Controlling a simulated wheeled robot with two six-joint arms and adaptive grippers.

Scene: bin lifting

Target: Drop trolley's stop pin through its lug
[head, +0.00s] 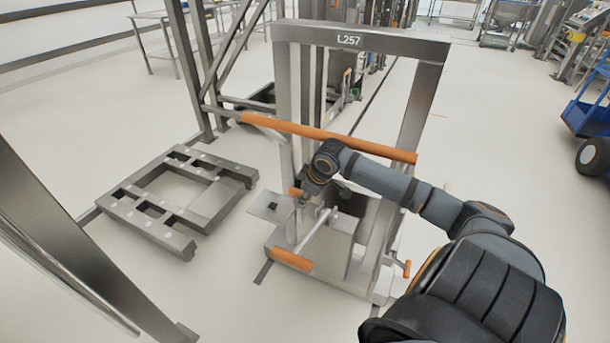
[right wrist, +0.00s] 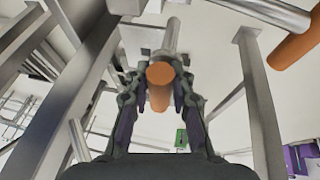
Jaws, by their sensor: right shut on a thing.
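The trolley (head: 360,40), a grey steel frame marked L257, stands in the middle of the head view. My right gripper (head: 304,193) is in front of its upright, above the grey base. It is shut on an orange-handled piece, which I take to be the stop pin (head: 295,191). In the right wrist view the pin's round orange end (right wrist: 160,73) sits between the two fingers, with a grey metal rod behind it. I cannot make out the lug or whether the pin's tip touches anything. My left gripper is in neither view.
A long orange bar (head: 330,136) crosses the trolley above my right wrist. An orange-ended lever (head: 292,259) sticks out at the front, and a small orange handle (head: 407,268) sits lower right. A grey slotted frame (head: 215,207) lies on the floor at left. A blue cart (head: 588,118) stands far right.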

